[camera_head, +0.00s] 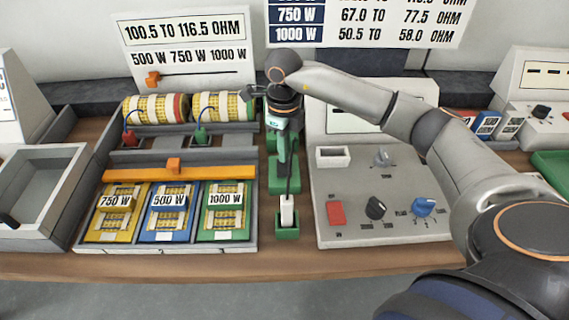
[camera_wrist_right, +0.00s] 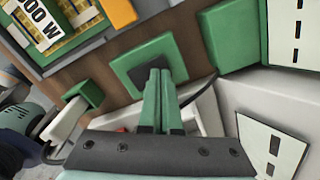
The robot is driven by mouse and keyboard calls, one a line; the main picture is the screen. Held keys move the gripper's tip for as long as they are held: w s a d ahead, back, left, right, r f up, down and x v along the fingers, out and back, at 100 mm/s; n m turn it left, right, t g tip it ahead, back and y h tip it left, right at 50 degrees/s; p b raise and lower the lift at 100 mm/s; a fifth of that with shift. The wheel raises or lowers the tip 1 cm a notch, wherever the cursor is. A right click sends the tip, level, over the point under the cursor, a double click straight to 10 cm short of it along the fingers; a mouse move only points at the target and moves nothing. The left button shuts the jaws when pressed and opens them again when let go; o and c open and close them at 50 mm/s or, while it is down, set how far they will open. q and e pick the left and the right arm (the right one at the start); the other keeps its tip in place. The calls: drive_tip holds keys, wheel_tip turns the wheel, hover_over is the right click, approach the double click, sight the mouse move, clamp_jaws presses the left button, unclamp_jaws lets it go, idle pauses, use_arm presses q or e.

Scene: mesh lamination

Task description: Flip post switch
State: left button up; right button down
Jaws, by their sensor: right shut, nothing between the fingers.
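My right gripper (camera_head: 286,160) points down over the green strip between the resistor trays and the control panel. In the right wrist view its two green fingers (camera_wrist_right: 157,80) are together and empty, their tips over a green square pad with a dark centre (camera_wrist_right: 145,68). I cannot tell whether they touch it. Which control is the post switch cannot be read. My left gripper is not visible.
A white plug-like piece (camera_head: 287,208) stands in a green holder in front of the gripper, with a dark cable. Yellow, blue and green trays (camera_head: 168,213) lie left under an orange bar (camera_head: 180,174). A grey bin (camera_head: 45,190) is far left.

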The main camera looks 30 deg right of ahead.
wheel_tip(320, 180, up, 6)
drive_tip(key=p, duration=0.4)
drive_tip(key=shift+r, duration=0.2)
drive_tip(key=shift+a+f, duration=0.1)
idle(0.4)
